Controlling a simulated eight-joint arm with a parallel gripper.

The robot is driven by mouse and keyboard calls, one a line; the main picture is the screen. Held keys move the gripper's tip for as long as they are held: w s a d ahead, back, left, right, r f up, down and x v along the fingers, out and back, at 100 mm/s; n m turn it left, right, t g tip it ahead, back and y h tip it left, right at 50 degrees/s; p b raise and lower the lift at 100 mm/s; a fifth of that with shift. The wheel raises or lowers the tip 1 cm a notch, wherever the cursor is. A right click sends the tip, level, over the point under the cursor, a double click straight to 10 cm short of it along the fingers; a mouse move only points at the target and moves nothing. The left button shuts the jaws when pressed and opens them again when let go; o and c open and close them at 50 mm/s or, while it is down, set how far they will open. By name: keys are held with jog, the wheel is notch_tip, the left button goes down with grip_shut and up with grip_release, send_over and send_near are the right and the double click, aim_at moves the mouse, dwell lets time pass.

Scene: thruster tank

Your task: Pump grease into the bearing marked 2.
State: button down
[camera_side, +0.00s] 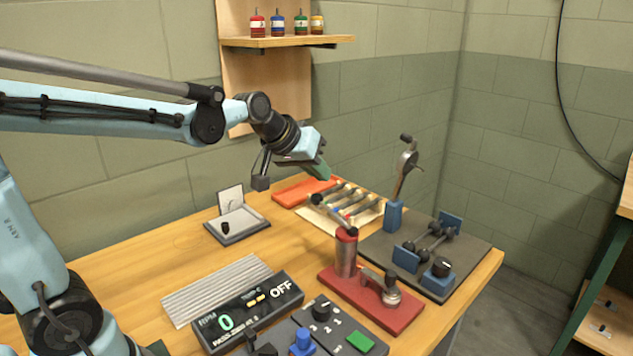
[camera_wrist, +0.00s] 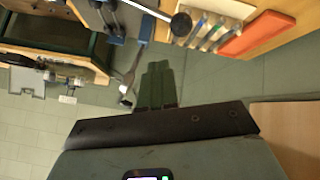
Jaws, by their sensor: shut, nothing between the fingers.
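My gripper (camera_side: 320,172) hangs over the back of the bench, above the orange tray, in the side view. Its green fingers are together and empty, and they also show in the wrist view (camera_wrist: 157,85). A red-based unit with an upright cylinder (camera_side: 346,256) and a tilted lever ending in a dark knob (camera_side: 317,199) stands in front of it; it looks like the grease pump. My gripper is apart from it. A rig with a shaft between blue supports (camera_side: 405,258) sits on a dark plate to the right; these may be the bearings. I cannot read a bearing mark 2.
A control panel (camera_side: 283,335) with knobs and a green button lies in front, beside a display (camera_side: 247,312) reading 0 and OFF. An orange tray (camera_side: 300,191) and a rack of coloured tools (camera_side: 352,204) lie behind.

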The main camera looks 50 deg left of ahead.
aim_at(327, 207)
jog(key=shift+a+f, duration=0.25)
jog(key=shift+f, duration=0.6)
jog(key=shift+f, duration=0.2)
dwell(1.4)
jog(key=shift+a+f, duration=0.1)
jog(key=shift+f, duration=0.1)
